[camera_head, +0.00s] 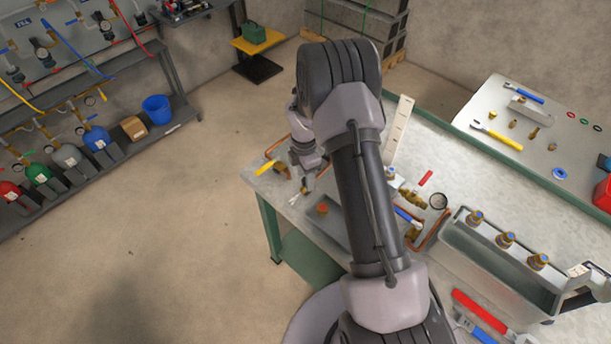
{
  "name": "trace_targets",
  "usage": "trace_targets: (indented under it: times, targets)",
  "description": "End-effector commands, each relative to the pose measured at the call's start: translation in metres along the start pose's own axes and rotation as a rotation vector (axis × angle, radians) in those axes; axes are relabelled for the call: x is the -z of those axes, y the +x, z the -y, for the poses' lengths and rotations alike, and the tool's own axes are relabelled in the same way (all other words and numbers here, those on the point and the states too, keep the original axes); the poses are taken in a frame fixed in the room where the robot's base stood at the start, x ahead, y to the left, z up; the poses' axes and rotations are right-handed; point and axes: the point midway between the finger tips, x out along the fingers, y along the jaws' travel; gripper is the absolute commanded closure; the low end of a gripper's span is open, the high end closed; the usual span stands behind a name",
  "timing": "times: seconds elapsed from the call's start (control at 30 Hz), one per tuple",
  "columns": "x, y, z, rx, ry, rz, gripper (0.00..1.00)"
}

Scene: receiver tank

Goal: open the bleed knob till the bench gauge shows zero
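My gripper (306,184) hangs from my arm over the left end of the green-edged workbench (290,206), near the bench top. Its fingers are too small to tell open from shut. A round dark-rimmed dial (438,201), which looks like the bench gauge, stands right of my arm beside brass fittings (413,199); its reading is too small to make out. I cannot tell for sure which part is the bleed knob. My arm hides the bench's middle.
A yellow-handled piece (266,168) lies left of my gripper. A grey metal trough (500,262) with several brass valves stands at right. A second table (540,150) holds tools. A rack of gas cylinders (70,156) stands at left. The floor between is clear.

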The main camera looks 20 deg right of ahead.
Motion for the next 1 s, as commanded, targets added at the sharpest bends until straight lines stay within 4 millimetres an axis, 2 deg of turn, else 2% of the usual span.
trace_targets:
  times: [0.27,0.37,0.47,0.8,1.0]
  targets:
    - [0.000,-0.001,0.000,0.000,0.000,0.000,0.52]
    - [0.000,-0.010,-0.001,-0.002,0.000,0.000,0.52]
    - [0.000,-0.033,-0.001,-0.003,-0.001,0.001,0.52]
    - [0.000,-0.133,-0.001,-0.004,0.001,0.001,0.52]
    - [0.000,-0.167,0.000,-0.001,0.001,0.000,0.52]
